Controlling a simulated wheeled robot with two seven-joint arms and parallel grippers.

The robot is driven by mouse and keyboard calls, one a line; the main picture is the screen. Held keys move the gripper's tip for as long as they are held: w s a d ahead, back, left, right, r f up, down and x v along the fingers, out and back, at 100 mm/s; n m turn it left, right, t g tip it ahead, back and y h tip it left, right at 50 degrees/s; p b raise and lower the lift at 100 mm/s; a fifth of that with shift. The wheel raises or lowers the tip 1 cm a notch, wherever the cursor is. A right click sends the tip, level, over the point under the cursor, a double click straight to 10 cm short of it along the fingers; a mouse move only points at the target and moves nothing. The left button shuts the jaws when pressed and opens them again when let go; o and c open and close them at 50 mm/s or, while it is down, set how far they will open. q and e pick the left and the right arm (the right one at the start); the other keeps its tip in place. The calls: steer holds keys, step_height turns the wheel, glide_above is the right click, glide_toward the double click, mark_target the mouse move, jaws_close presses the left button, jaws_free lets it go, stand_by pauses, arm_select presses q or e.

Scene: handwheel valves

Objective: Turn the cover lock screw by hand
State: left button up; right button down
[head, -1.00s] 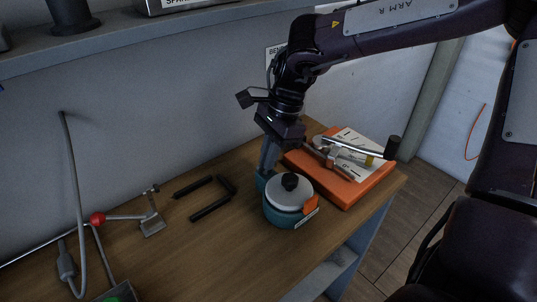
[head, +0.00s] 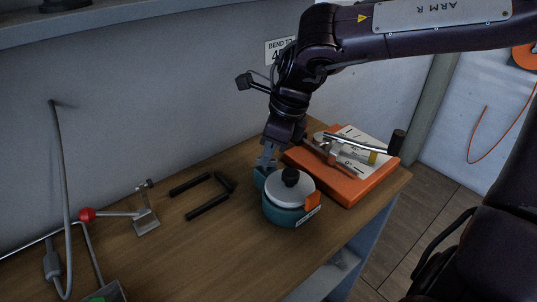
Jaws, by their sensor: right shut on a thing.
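A round teal pot-like housing (head: 281,215) with a pale grey cover (head: 290,186) stands on the bench. My right gripper (head: 266,162) points down at the housing's back left, beside the cover and apart from the black knob. Its fingers are shut on a small part at the teal lug (head: 261,179), seemingly the cover lock screw, which the fingers mostly hide. My left gripper is not in view.
An orange board (head: 350,188) with a metal tool and paper lies close to the right of the gripper. Black bars (head: 208,207) lie left of the housing. The front middle bench is clear.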

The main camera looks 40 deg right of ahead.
steer(key=c, duration=1.6)
jaws_free()
steer(key=shift+r+p, duration=0.8)
steer(key=shift+r, duration=0.25)
